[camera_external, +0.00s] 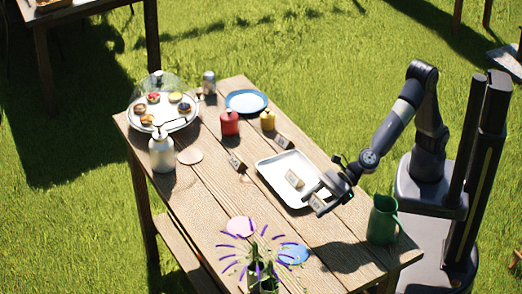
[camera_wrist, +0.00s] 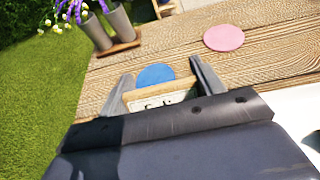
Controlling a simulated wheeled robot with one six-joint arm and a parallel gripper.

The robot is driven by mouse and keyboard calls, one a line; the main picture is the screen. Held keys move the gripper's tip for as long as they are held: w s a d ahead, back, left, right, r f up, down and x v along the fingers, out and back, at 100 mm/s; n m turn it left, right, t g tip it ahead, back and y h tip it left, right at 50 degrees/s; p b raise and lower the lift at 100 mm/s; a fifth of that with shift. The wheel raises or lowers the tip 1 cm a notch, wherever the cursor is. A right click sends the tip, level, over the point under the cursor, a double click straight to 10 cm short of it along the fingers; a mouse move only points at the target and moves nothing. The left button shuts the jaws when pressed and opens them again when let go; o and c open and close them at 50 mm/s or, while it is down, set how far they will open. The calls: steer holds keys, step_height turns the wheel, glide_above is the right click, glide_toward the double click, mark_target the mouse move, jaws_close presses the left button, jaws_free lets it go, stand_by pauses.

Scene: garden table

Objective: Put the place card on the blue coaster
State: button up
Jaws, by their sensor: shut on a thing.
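My gripper (camera_external: 322,190) is shut on a place card (camera_external: 317,203) and holds it above the table, near the right side of the white tray. In the wrist view the card (camera_wrist: 162,99) is a wooden-topped block with a white face with dark marks, between the two fingers of my gripper (camera_wrist: 162,82). The blue coaster (camera_external: 293,253) lies flat near the table's front edge, below my gripper in the picture and apart from it. In the wrist view the coaster (camera_wrist: 155,74) shows just beyond the card, which hides its near part.
A pink coaster (camera_external: 241,226) lies left of the blue one, and a flower pot (camera_external: 262,277) stands in front. The white tray (camera_external: 270,182) holds another card (camera_external: 294,179). A green jug (camera_external: 382,220) stands at right. Two more cards (camera_external: 236,163) (camera_external: 284,142) stand near the tray.

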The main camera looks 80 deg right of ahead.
steer(key=p, duration=0.5)
glide_above(298, 250)
step_height(298, 250, down, 10)
steer(key=b, duration=0.3)
steer(key=shift+a+f, duration=0.1)
steer(key=shift+f+b, duration=0.2)
steer(key=shift+b, duration=0.15)
steer(key=o, duration=1)
steer(key=shift+r, duration=0.1)
steer(key=shift+r, duration=0.1)
